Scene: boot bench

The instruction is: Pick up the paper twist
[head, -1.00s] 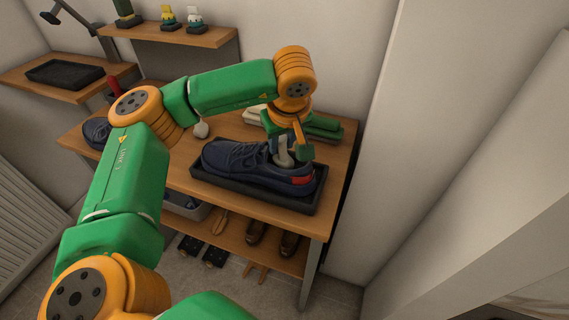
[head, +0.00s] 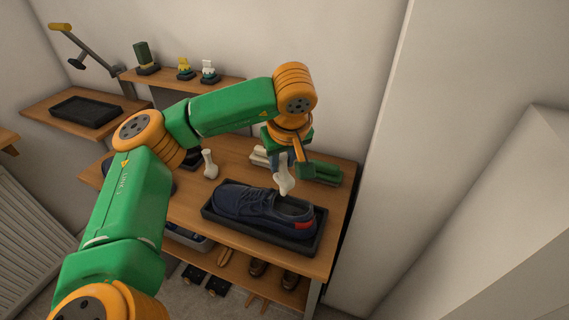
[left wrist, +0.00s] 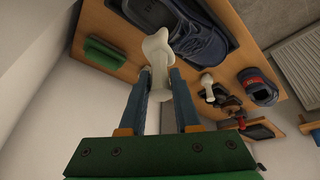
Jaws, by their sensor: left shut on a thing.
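The shoe lies in a black tray (head: 260,240) on the wooden bench and also shows in the left wrist view (left wrist: 200,35). The twist looks clear of the shoe. My right gripper is not in view.
Green blocks (head: 322,173) lie behind the shoe. Another black tray (head: 86,111) is on the left shelf. A wall bounds the right.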

